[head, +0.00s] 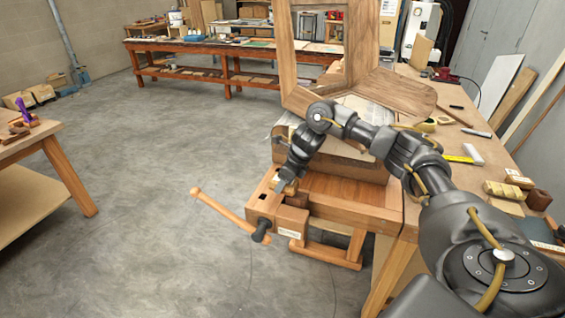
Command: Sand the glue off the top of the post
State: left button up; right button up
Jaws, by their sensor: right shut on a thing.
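My right arm reaches in from the right, and its gripper (288,180) points down over the vise end of the workbench. It is shut on a small tan block (287,188), which is partly hidden by the fingers. The block is low over the bench end, by the wooden vise (291,220); I cannot tell whether it touches anything. I cannot make out a separate post or any glue under the gripper. A wooden frame (289,60) with upright members stands on the bench behind my arm. My left gripper is not in view.
The vise handle (215,208) sticks out to the left. Another table (25,150) stands at the left, with open floor between.

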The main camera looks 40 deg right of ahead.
jog(key=p+v, duration=0.1)
jog(key=v, duration=0.2)
jog(key=shift+s+d+r+p, duration=0.2)
jog(key=shift+s+r+p, duration=0.05)
jog(key=shift+p, duration=0.1)
jog(key=shift+w+r+p, duration=0.15)
jog(key=shift+r+p, duration=0.4)
jog(key=shift+r, duration=0.05)
jog(key=shift+w+a+r+p, duration=0.1)
jog(key=shift+r+p, duration=0.4)
jog(key=shift+r, duration=0.45)
jog(key=shift+f, duration=0.1)
